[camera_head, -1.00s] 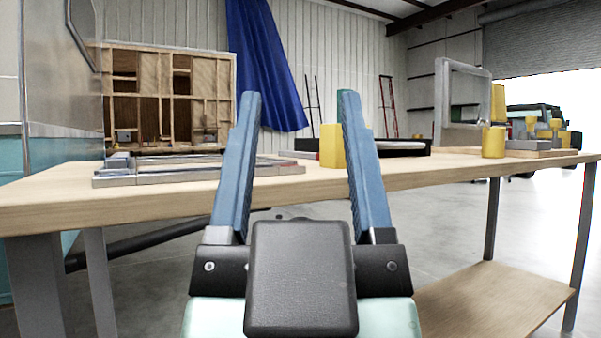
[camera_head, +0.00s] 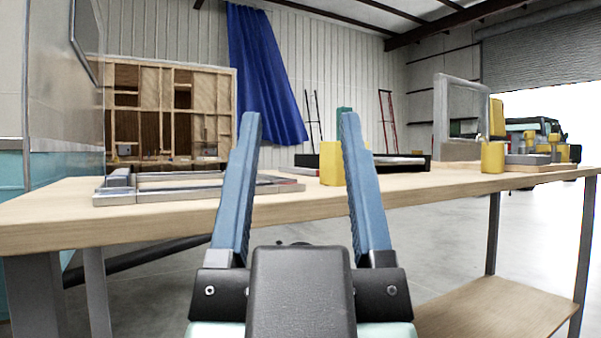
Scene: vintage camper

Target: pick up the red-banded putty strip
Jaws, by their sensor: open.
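My gripper (camera_head: 299,118) is open and empty, its two blue fingers pointing up and forward in front of the table's near edge. A low strip with a dull reddish tint (camera_head: 298,171) lies on the table, seen between the fingers, left of a yellow block (camera_head: 332,163). It is thin and seen nearly edge-on, so I cannot tell whether it is the red-banded putty strip. The right finger partly covers the things behind it.
The wooden table (camera_head: 60,225) spans the view. A grey frame (camera_head: 150,196) lies on its left part. A dark tray (camera_head: 405,162) is right of the fingers.

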